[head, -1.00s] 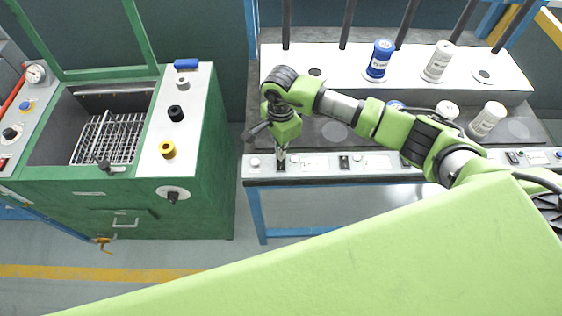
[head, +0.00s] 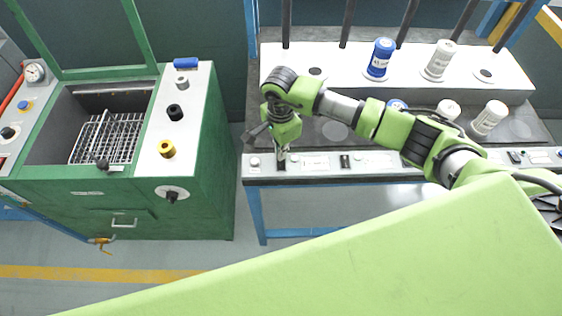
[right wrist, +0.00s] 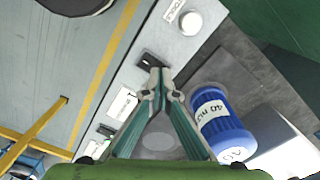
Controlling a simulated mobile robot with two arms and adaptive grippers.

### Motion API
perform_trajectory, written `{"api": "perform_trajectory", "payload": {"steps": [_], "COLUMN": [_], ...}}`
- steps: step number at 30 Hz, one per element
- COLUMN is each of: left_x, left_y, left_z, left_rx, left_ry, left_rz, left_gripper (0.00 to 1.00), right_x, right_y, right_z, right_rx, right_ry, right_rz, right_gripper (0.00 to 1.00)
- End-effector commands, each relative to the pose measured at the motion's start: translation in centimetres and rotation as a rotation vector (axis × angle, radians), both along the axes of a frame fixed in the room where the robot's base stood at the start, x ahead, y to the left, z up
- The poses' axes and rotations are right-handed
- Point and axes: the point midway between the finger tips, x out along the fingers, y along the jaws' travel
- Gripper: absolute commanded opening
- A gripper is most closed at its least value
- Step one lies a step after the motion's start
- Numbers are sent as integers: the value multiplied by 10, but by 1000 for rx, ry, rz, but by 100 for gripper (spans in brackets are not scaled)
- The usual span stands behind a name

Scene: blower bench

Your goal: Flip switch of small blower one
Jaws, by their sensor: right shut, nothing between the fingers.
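The blower bench (head: 330,171) has a pale front strip with several black switches and white labels too small to read. My right gripper (head: 281,161) is shut and empty, pointing down at the leftmost black switch (head: 281,167) on this strip. In the right wrist view, the closed fingertips (right wrist: 160,73) are right at the black switch (right wrist: 150,61), partly covering it. I cannot tell whether they touch it, nor which way the switch is tipped. A round white knob (right wrist: 191,22) sits beside this switch. My left gripper is not in view.
A blue spool-like bottle (head: 380,58) and a white one (head: 438,61) stand on the bench's raised shelf. A blue labelled bottle (right wrist: 220,122) is close to my right fingers in the wrist view. A green machine (head: 120,210) with a wire basket stands left, across a gap.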

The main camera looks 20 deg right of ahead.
Motion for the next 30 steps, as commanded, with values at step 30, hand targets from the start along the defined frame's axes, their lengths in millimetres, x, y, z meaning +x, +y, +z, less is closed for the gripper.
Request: {"api": "perform_trajectory", "payload": {"steps": [30], "left_x": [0], "left_y": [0], "left_z": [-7], "left_rx": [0], "left_ry": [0], "left_rz": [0], "left_gripper": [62], "right_x": [0], "right_y": [0], "right_z": [-4], "right_rx": [0], "right_ry": [-1], "right_rz": [0], "right_gripper": [0]}}
